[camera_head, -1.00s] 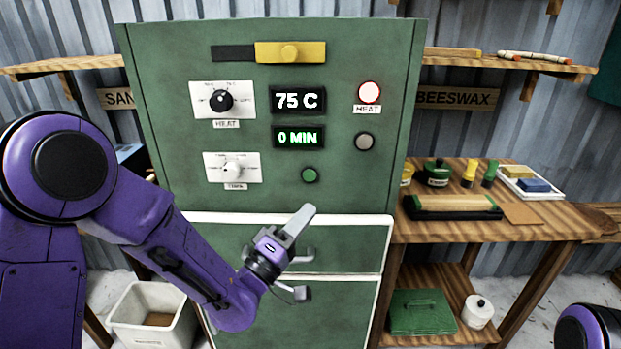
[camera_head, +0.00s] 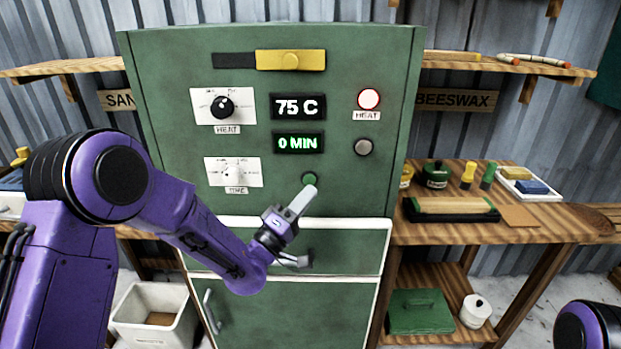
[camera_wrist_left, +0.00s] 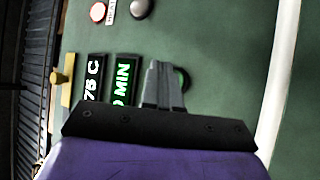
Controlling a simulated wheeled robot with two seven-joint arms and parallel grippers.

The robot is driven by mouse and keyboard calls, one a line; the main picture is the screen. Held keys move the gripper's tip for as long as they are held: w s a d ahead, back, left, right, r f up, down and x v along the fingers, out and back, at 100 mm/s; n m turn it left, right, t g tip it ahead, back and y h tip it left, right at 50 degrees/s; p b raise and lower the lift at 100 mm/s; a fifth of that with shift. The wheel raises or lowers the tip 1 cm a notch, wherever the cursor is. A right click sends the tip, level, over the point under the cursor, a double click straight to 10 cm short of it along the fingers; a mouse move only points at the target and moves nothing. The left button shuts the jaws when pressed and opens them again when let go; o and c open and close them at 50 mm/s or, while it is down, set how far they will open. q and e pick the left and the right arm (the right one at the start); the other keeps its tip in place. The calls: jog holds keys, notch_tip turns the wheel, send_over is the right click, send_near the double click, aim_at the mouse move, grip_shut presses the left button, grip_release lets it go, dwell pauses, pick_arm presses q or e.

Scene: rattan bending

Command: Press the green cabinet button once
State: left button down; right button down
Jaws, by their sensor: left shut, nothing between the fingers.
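The green button (camera_head: 310,179) is a small round knob on the green cabinet (camera_head: 265,180), below the display that reads 0 MIN. My left gripper (camera_head: 305,193) is shut and empty, its grey fingertips just below the button in the head view. Whether they touch the button I cannot tell. In the left wrist view the shut fingers (camera_wrist_left: 163,85) point at the panel, and the dark edge of the button (camera_wrist_left: 184,80) shows beside them, mostly hidden. My right gripper is not in view; only part of my right arm shows at the lower right.
A drawer (camera_head: 340,243) lies below. A wooden table (camera_head: 545,225) with tools stands to the right.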

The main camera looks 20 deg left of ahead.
pick_arm(q)
jog(key=shift+w+a, duration=0.2)
jog(key=shift+w, duration=0.5)
jog(key=shift+w, duration=0.1)
dwell(1.5)
jog(key=shift+w+a, duration=0.15)
jog(key=shift+w, duration=0.15)
jog(key=shift+w+a, duration=0.1)
jog(key=shift+w, duration=0.25)
dwell(0.6)
jog(key=shift+s, duration=0.1)
jog(key=shift+s+d, duration=0.25)
jog(key=shift+s, duration=0.45)
jog(key=shift+b, duration=0.3)
